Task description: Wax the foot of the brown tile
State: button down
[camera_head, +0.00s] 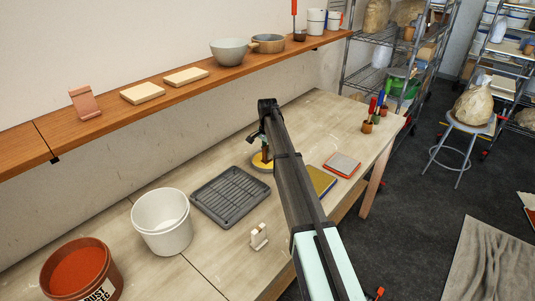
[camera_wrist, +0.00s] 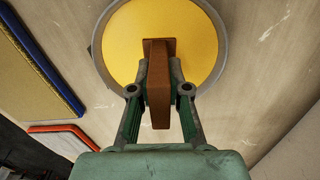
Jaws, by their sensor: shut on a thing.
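My gripper (camera_wrist: 161,72) is shut on the brown tile (camera_wrist: 158,95), with one finger on each side of it. The tile's wider foot (camera_wrist: 160,44) points away from the wrist, over the yellow wax disc (camera_wrist: 122,40) in its round grey pan. In the head view the yellow disc (camera_head: 258,164) lies on the table directly below my gripper (camera_head: 265,145), partly hidden by my arm. I cannot tell whether the foot touches the wax.
A dark grey rack (camera_head: 230,196), a white bucket (camera_head: 162,222) and a rust-red bucket (camera_head: 82,272) stand left of the disc. A small white piece (camera_head: 259,236) stands in front. A yellow pad (camera_head: 320,181) and an orange-edged pad (camera_head: 342,164) lie to the right. A wall shelf (camera_head: 110,122) runs behind.

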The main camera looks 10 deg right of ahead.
jog(key=shift+r, duration=0.15)
jog(key=shift+r+p, duration=1.35)
jog(key=shift+r, duration=1.55)
